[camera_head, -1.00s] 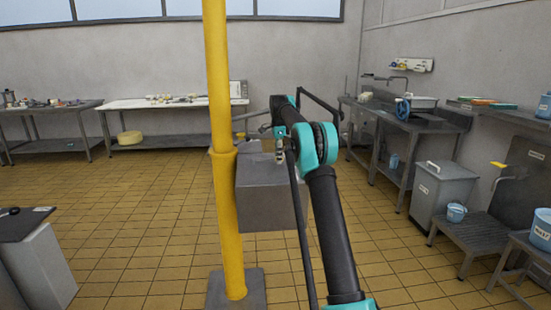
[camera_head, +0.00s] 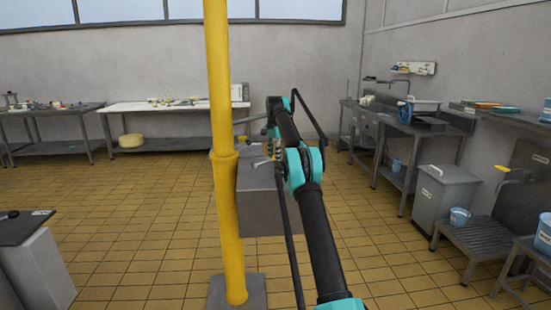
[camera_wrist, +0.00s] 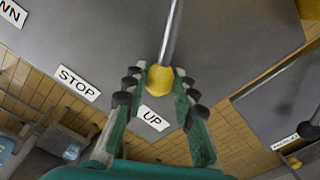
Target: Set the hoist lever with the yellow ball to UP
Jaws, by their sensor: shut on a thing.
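The hoist lever's yellow ball (camera_wrist: 160,79) is at the end of a steel rod (camera_wrist: 172,30) in the wrist view. My gripper (camera_wrist: 158,88) is around the ball, with its dark-padded fingers shut on it from both sides. The UP label (camera_wrist: 153,118) lies just beside the ball, between my fingers. The STOP label (camera_wrist: 78,83) is farther left, and a partly cut-off label ending in WN (camera_wrist: 12,13) is at the upper left corner.
The yellow post (camera_head: 222,130) rises close left of my arm. A dark-ended lever (camera_wrist: 308,131) and a small label show at the wrist view's right edge. A grey bin (camera_head: 442,205) and steel benches stand right. Tiled floor is open at left.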

